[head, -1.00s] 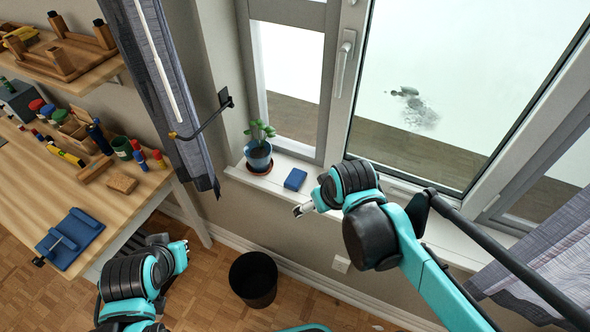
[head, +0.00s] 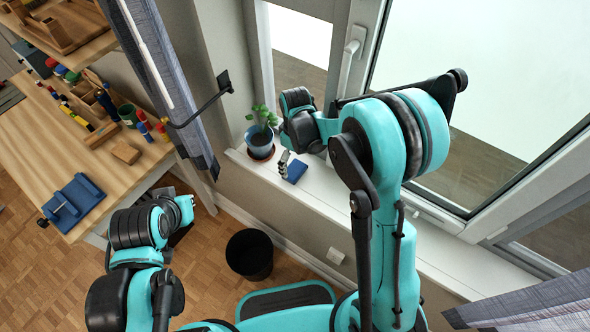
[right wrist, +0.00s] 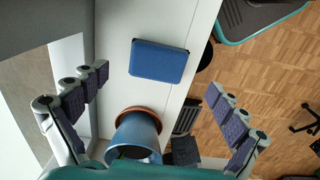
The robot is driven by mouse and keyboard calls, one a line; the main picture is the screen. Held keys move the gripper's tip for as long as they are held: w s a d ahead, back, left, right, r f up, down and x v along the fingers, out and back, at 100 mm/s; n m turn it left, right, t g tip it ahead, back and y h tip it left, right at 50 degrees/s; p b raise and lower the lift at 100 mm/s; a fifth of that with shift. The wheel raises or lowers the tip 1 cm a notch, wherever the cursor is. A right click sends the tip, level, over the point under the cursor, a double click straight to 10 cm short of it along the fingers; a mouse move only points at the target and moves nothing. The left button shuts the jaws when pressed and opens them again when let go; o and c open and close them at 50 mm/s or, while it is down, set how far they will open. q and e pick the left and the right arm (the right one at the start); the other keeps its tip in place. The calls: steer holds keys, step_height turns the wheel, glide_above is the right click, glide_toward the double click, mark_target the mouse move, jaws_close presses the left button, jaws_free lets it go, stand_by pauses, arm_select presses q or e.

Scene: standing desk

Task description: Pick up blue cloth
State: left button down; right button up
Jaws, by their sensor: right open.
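A flat blue rectangular piece that looks like the folded cloth (head: 296,172) lies on the white windowsill, just right of the potted plant. In the right wrist view the blue cloth (right wrist: 158,61) lies flat with its whole top showing. My right gripper (head: 284,163) is above the sill at the cloth; one finger overlaps it in the head view. In the right wrist view my right gripper (right wrist: 157,82) is open, its fingers wide apart on either side of the cloth and pot, holding nothing. My left gripper (head: 183,210) is low at the left, its fingers mostly hidden.
A blue pot (head: 259,140) with a plant stands on a brown saucer (right wrist: 150,112) close beside the cloth. The window (head: 480,130) is behind the sill. A black bin (head: 249,254) stands on the floor. The wooden desk (head: 90,165) at left holds tools and blocks.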

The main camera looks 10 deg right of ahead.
mark_target(294, 169)
steer(key=f, duration=0.2)
steer(key=f+b, duration=0.2)
steer(key=f, duration=0.1)
steer(key=shift+w+a+f, duration=0.1)
steer(key=shift+w+f, duration=0.2)
steer(key=shift+f, duration=0.05)
steer(key=shift+r, duration=0.1)
steer(key=shift+c, duration=0.6)
steer(key=c, duration=1)
